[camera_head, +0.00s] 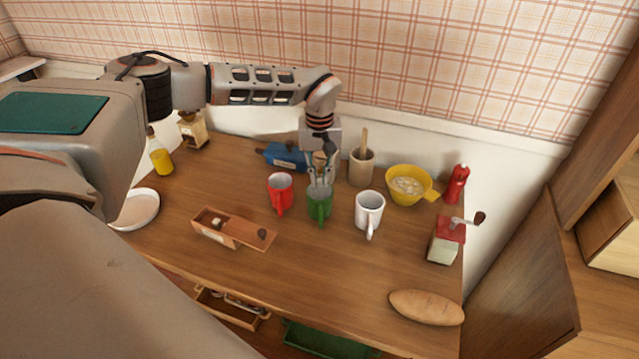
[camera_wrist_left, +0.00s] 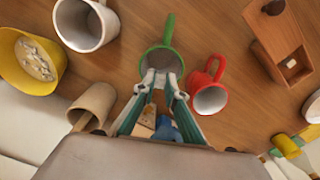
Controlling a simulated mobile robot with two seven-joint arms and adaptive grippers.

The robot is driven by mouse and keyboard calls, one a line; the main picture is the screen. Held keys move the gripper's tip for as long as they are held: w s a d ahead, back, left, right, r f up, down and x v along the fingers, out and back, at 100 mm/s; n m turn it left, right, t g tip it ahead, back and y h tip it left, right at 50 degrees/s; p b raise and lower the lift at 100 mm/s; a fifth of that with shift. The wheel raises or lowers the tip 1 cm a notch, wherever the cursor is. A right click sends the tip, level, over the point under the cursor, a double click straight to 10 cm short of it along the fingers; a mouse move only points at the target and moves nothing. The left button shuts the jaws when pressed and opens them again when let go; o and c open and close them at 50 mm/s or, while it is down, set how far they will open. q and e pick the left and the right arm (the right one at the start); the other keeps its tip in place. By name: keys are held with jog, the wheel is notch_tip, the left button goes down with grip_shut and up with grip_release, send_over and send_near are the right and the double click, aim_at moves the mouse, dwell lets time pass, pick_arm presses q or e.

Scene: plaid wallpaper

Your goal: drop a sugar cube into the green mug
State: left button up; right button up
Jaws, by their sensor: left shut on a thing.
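The green mug (camera_head: 319,207) stands upright on the table between a red mug (camera_head: 280,188) and a white mug (camera_head: 369,210). My left gripper (camera_head: 320,183) points down right over the green mug's mouth. It is shut on a small pale sugar cube (camera_wrist_left: 162,79), which is hard to make out between the fingertips. In the left wrist view the green mug (camera_wrist_left: 168,52) opens just beyond the fingertips. A wooden box (camera_head: 215,228) with its lid slid open stands at the left front; a white cube shows inside it in the left wrist view. My right gripper is out of view.
A yellow bowl (camera_head: 410,185), a utensil crock (camera_head: 361,168) and a blue object (camera_head: 285,157) stand behind the mugs. A red-topped grinder (camera_head: 447,240) and a bread loaf (camera_head: 427,307) are at the right. The table's front middle is clear.

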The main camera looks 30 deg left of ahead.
aim_at(319, 181)
pick_arm(q)
jog(key=shift+f, duration=1.3)
jog(key=shift+f, duration=0.45)
jog(key=shift+f, duration=0.15)
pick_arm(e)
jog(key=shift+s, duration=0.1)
pick_arm(q)
jog(key=o, duration=0.4)
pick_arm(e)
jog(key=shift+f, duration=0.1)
pick_arm(q)
notch_tip(319, 181, up, 12)
jog(key=shift+r+b, duration=0.3)
jog(key=shift+r, duration=0.35)
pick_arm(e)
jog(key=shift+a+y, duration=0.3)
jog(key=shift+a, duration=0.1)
